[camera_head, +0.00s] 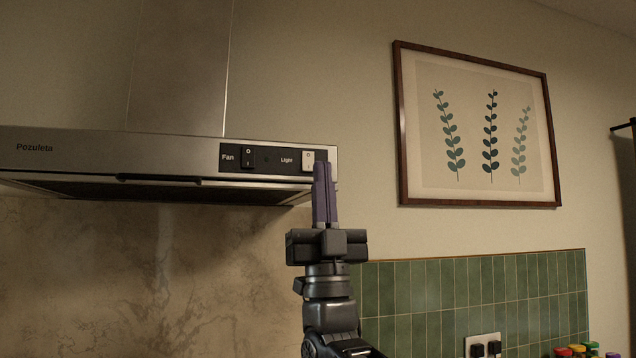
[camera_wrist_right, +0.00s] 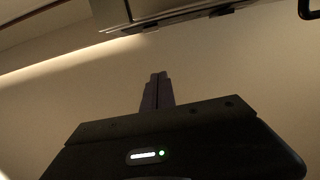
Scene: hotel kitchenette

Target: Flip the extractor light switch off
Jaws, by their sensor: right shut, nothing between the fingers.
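The extractor hood (camera_head: 90,145) hangs on the wall at the left in the head view. Its control panel (camera_head: 267,159) carries a black Fan switch (camera_head: 248,157) and a white Light switch (camera_head: 308,160), both marked O and I. My right gripper (camera_head: 322,168) points upward with its fingers shut and empty. Its tips overlap the right lower part of the Light switch in the picture; I cannot tell whether they touch it. The right wrist view shows the shut fingers (camera_wrist_right: 157,80) and the underside of the hood (camera_wrist_right: 150,12) above them. My left gripper is out of view.
A framed plant picture (camera_head: 478,125) hangs to the right of the hood. Green tiles (camera_head: 470,290) with a plugged wall socket (camera_head: 484,346) lie below it. Several coloured lids (camera_head: 577,350) show at the lower right. The wall between hood and picture is bare.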

